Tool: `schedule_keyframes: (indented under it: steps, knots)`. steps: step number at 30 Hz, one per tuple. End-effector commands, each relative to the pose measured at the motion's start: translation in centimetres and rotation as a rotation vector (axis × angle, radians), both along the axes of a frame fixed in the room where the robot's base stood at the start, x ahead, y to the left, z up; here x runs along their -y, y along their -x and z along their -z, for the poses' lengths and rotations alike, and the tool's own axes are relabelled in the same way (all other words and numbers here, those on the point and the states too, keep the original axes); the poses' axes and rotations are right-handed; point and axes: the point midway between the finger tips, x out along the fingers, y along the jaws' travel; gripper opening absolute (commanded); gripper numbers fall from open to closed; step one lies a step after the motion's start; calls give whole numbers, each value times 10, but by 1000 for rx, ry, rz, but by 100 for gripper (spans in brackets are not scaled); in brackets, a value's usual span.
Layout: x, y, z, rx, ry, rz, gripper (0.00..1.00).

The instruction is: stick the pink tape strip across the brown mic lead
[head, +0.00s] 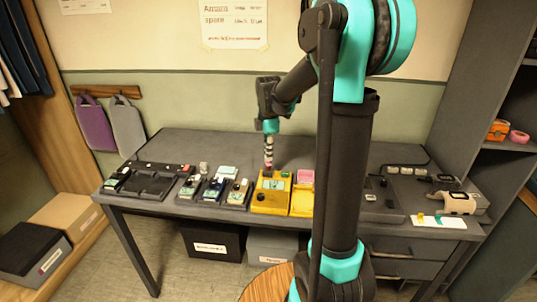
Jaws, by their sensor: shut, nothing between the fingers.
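My gripper (268,161) points straight down over the yellow box (270,203) near the middle of the table. It is shut and empty, its tip close to the box's top; I cannot tell whether it touches. A white card (440,221) at the table's front right bears small coloured tabs, one orange and one green; I cannot make out a pink strip on it. A pink block-like patch (305,177) shows just right of the gripper, behind a second yellow piece. I cannot pick out the brown mic lead; part of the table is hidden behind my arm.
The dark table (200,145) carries a row of small pedal-like boxes along its front left. A pink ring (518,137) lies on the right shelf. The table's back left is clear.

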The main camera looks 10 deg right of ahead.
Motion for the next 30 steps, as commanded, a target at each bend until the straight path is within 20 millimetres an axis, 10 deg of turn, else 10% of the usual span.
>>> schedule_keyframes:
  steps: [30]
  knots:
    - [0, 0, 14, 0, 0, 0, 0]
